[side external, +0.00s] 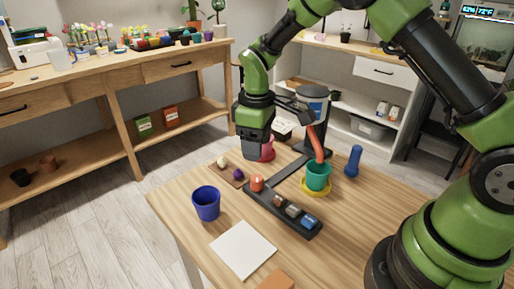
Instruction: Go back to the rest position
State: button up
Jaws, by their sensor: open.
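My gripper (257,156) hangs pointing down over the far part of the wooden table (180,205), with nothing seen held. Its fingertips are small and partly hard to make out. A red object (268,149) shows just behind it, partly hidden, and I cannot tell if they touch. A dark tray (262,205) in front of the gripper holds a red-orange piece (257,183), a blue piece (309,222) and other small pieces. A teal pot (318,178) stands on a yellow saucer (316,193), with an orange-red tube (316,142) reaching down to it.
A blue pot (206,203) and white sheet (243,249) lie left and front. A brown board (225,172) bears a cream and a purple ball. A blue upright object (353,161) stands right. A dark stand with a grey cylinder (313,105) rises behind the gripper. Shelves line the walls.

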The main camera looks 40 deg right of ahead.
jog(key=s+r+m+t+y, duration=0.1)
jog(key=s+r+m+t, duration=0.1)
jog(key=s+r, duration=0.35)
jog(key=s+r+m+t, duration=0.1)
jog(key=s+r+m, duration=0.1)
jog(key=r, duration=0.7)
jog(key=s+r+m+t, duration=0.2)
jog(key=s, duration=0.5)
jog(key=s+r+m+t+y, duration=0.1)
jog(key=s+r+m+t, duration=0.1)
jog(key=s, duration=0.5)
jog(key=shift+s+r+m, duration=0.3)
jog(key=shift+m, duration=0.4)
